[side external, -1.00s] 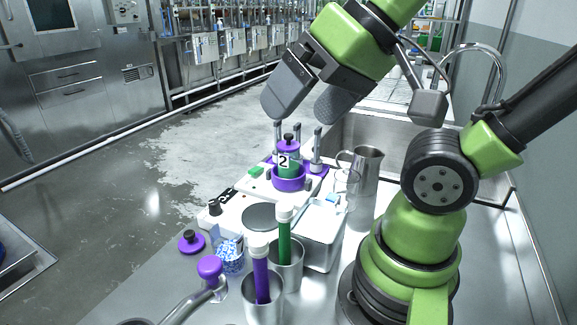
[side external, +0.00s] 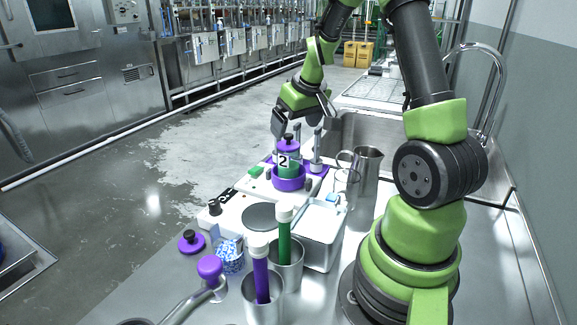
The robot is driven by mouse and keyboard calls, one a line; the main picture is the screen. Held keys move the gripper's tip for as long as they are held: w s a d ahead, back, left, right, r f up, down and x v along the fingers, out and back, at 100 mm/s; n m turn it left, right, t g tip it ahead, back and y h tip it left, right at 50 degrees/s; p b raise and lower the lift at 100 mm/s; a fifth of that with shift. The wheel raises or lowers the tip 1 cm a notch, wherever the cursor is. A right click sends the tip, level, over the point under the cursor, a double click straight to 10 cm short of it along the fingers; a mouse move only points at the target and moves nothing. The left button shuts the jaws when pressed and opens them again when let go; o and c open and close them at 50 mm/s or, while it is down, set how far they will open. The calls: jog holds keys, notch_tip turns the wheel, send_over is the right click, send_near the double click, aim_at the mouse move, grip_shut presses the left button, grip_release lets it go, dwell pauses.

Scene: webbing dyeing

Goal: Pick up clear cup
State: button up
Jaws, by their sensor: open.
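A clear cup (side external: 346,188) stands just left of the metal pitcher, at the right side of the white equipment; its see-through wall makes its outline faint. Another see-through cup (side external: 231,262) at the front left holds blue and white bits. My gripper (side external: 300,120) is open and empty, reaching out beyond the purple pot marked 2. It is above and to the left of the clear cup beside the pitcher, and apart from it. My fingertips are small and partly hidden behind the pot's lid and posts.
The purple and green pot (side external: 288,172) stands on the white equipment with upright posts around it. The metal pitcher (side external: 367,170) is close to the clear cup. Two cups with a purple tube (side external: 261,276) and a green tube (side external: 284,240) stand in front. A sink lies behind.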

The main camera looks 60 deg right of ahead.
aim_at(292, 137)
jog(key=x, duration=0.7)
jog(key=shift+d+f, duration=0.15)
jog(key=shift+f, duration=0.15)
jog(key=shift+r, duration=0.1)
jog(key=c, duration=1.5)
